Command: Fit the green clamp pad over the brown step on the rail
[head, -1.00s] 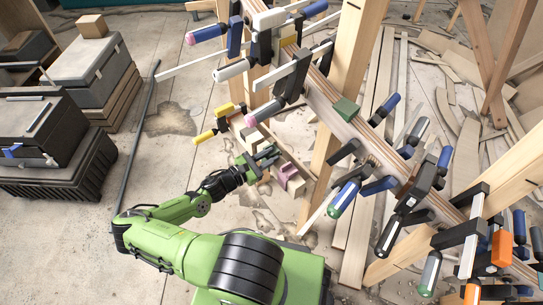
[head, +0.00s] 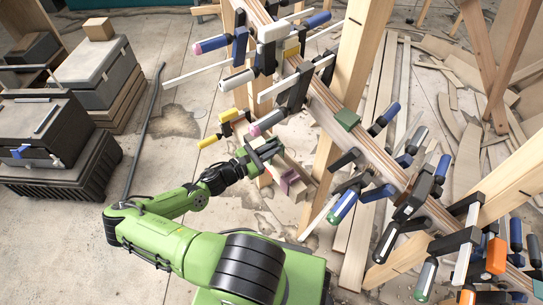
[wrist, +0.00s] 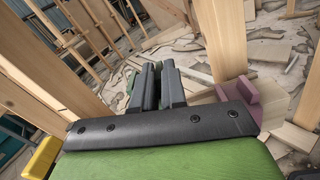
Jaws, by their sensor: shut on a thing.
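My gripper (head: 266,152) is at the lower left of the rail (head: 325,118), away from it. In the wrist view its two dark fingers (wrist: 160,88) are close together. A dark green edge, seemingly the green clamp pad (wrist: 131,82), shows beside the left finger; the fingers hide most of it. A similar green block (head: 347,118) sits on top of the rail, right of my gripper and apart from it. I cannot clearly make out the brown step among the clamps on the rail.
Several clamps with blue, white and black handles (head: 343,204) stick out along the rail. A wooden post (head: 352,75) stands behind the rail.

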